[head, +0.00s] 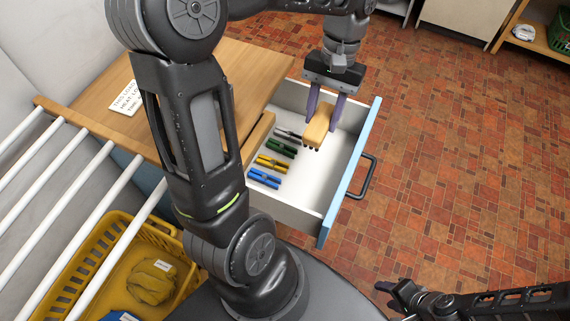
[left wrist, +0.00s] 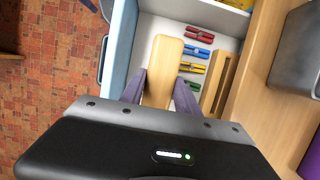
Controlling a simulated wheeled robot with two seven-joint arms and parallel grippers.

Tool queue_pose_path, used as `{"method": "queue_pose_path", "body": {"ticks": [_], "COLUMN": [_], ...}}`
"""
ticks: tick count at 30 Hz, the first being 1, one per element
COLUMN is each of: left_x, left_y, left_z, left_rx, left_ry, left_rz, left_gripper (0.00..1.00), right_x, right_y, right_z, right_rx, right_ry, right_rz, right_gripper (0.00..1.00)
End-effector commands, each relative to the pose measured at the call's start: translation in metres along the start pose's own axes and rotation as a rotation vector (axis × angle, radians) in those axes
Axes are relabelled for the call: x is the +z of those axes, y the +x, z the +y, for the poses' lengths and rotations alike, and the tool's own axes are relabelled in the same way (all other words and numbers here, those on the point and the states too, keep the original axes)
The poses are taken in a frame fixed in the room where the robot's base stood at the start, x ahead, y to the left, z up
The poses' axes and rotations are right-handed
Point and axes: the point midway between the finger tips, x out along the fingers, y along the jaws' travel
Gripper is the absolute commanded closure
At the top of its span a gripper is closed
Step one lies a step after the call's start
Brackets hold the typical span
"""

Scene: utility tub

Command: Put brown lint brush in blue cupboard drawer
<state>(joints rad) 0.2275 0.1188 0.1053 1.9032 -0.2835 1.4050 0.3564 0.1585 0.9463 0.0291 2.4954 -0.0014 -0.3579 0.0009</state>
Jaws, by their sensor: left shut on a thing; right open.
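The brown lint brush (head: 318,123) is a tan block with dark bristles on its underside. My left gripper (head: 326,107) is shut on it, with a purple finger on each side. The brush is over or inside the open drawer (head: 326,190) of the blue cupboard; I cannot tell whether it touches the drawer floor. In the left wrist view the brush (left wrist: 162,65) sits between the fingers (left wrist: 148,88), inside the drawer's outline. The drawer has a light blue front and a dark handle (head: 364,177). My right gripper (head: 397,293) is open and empty, low over the floor.
Several coloured clothespins (head: 271,164) lie in the drawer beside the brush. The cupboard's wooden top (head: 215,75) carries a white sign (head: 126,98). A yellow basket (head: 95,247) with cloths stands below a white rack (head: 52,205) at left. The tiled floor at right is clear.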

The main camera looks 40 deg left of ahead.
Motion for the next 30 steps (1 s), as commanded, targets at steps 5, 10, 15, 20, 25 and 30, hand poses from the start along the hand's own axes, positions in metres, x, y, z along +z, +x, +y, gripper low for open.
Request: {"method": "queue_pose_path", "body": {"ticks": [5, 10, 15, 20, 25, 30], "left_x": [-0.016, -0.02, -0.02, -0.02, -0.027, -0.036], "left_y": [0.049, 0.061, 0.059, 0.062, 0.084, 0.112], "left_z": [0.0, 0.0, 0.0, 0.0, 0.0, 0.0], "left_rx": [0.0, 0.0, 0.0, 0.0, -0.001, 0.0], "left_ry": [0.0, 0.001, 0.001, 0.001, 0.001, 0.001], "left_rz": [-0.002, 0.001, 0.001, 0.0, -0.002, -0.003], "left_gripper": [1.0, 1.0, 1.0, 1.0, 1.0, 1.0], "right_x": [0.0, 0.0, 0.0, 0.0, 0.0, 0.0], "right_y": [0.034, 0.039, 0.037, 0.038, 0.04, 0.042], "right_z": [0.014, 0.016, 0.015, 0.015, 0.016, 0.017], "right_rx": [0.001, 0.001, 0.001, 0.001, 0.001, 0.001], "right_ry": [-0.001, -0.002, -0.002, -0.002, -0.002, -0.002], "right_rz": [0.001, 0.001, 0.001, 0.001, 0.001, 0.001], "right_gripper": [0.54, 0.54, 0.54, 0.54, 0.54, 0.54]}}
